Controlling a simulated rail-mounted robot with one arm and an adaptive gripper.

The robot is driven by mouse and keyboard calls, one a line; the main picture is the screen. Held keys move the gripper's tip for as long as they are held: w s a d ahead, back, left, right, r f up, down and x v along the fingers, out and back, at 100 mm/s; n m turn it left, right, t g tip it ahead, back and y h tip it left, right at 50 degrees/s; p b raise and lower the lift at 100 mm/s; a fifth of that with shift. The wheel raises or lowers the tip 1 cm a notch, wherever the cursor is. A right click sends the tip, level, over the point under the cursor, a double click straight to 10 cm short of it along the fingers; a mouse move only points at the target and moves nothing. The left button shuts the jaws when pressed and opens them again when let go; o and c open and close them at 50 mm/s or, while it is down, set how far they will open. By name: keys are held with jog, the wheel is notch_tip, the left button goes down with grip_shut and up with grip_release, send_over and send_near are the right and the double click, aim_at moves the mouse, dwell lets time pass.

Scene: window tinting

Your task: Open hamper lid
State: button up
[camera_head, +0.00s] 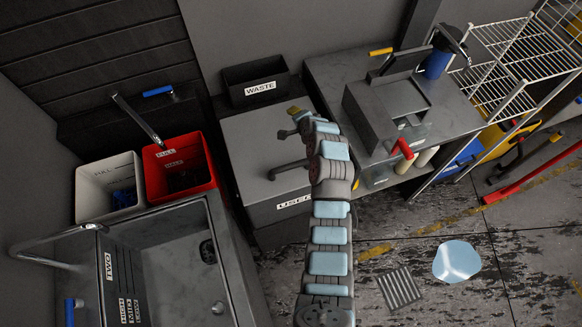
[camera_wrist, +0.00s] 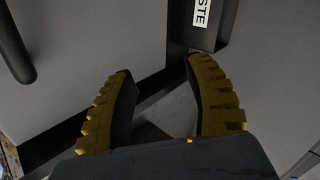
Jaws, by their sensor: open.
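The hamper (camera_head: 290,214), a dark grey box labelled "USED", stands between the sink and the counter. Its flat grey lid (camera_head: 245,145) lies down, shut. A dark bar handle (camera_head: 285,170) sticks up from the lid, partly behind my arm. My gripper (camera_head: 294,115) is over the far right part of the lid, beyond the handle and apart from it. In the wrist view my gripper (camera_wrist: 163,95) has its two yellow-padded fingers spread with nothing between them. The handle (camera_wrist: 14,48) shows at the upper left there, outside the fingers.
A black "WASTE" bin (camera_head: 256,84) stands behind the hamper, close to my gripper; it also shows in the wrist view (camera_wrist: 200,30). White (camera_head: 108,187) and red (camera_head: 181,170) bins stand left. The counter machine (camera_head: 388,108) is close on the right.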

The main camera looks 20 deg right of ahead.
jog(key=s+d+m+g+y+b, duration=0.1)
jog(key=s+m+g+y+b, duration=0.1)
jog(key=s+g, duration=0.15)
jog(key=g+y+b, duration=0.2)
jog(key=g+y, duration=0.1)
jog(key=g, duration=0.1)
send_near(291, 165)
jog(key=shift+m, duration=0.4)
jog(key=b+x, duration=0.2)
jog(key=x, duration=0.8)
jog(key=shift+f, duration=0.2)
grip_shut()
